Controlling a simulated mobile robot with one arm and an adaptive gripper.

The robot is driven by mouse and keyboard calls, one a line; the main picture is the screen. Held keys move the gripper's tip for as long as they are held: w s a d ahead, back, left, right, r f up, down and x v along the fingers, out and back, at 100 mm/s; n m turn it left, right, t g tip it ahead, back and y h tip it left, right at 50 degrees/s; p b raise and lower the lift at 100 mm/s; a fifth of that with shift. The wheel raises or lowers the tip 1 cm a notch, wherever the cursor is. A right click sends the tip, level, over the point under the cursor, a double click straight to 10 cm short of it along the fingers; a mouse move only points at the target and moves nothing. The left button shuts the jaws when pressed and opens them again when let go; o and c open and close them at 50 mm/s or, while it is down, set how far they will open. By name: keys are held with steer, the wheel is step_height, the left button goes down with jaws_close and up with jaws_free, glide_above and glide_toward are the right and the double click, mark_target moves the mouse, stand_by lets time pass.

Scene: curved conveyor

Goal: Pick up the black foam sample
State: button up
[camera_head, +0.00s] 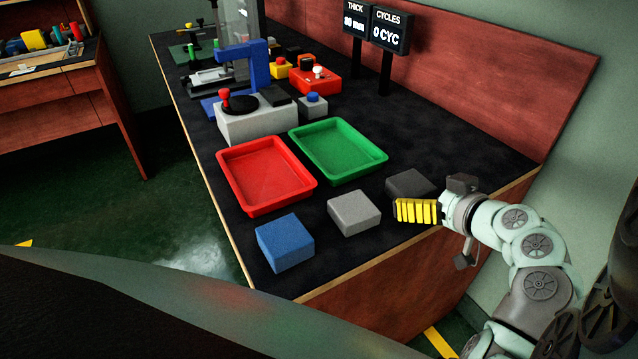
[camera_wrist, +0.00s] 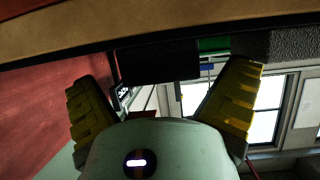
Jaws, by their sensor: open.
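The black foam sample (camera_head: 409,183) is a dark block on the black bench top, near the right end. My gripper (camera_head: 417,211) has yellow ribbed fingers and is beside the sample, on its near side, by the bench's front edge. The fingers overlap the sample's lower edge in the head view. In the wrist view, which shows the bench inverted, the sample (camera_wrist: 158,60) appears as a dark block ahead, in the gap between the two spread fingers (camera_wrist: 163,75). My gripper is open and empty. Whether the fingers touch the sample cannot be told.
A grey foam block (camera_head: 354,212) and a blue foam block (camera_head: 284,242) stand to the left along the front edge. Behind are a red tray (camera_head: 308,185) and a green tray (camera_head: 378,158), both empty. The test machine (camera_head: 257,125) stands farther back. Two displays (camera_head: 391,30) rise at the back.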

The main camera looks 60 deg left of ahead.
steer(key=shift+x, duration=1.05)
steer(key=shift+s, duration=0.1)
steer(key=c, duration=0.6)
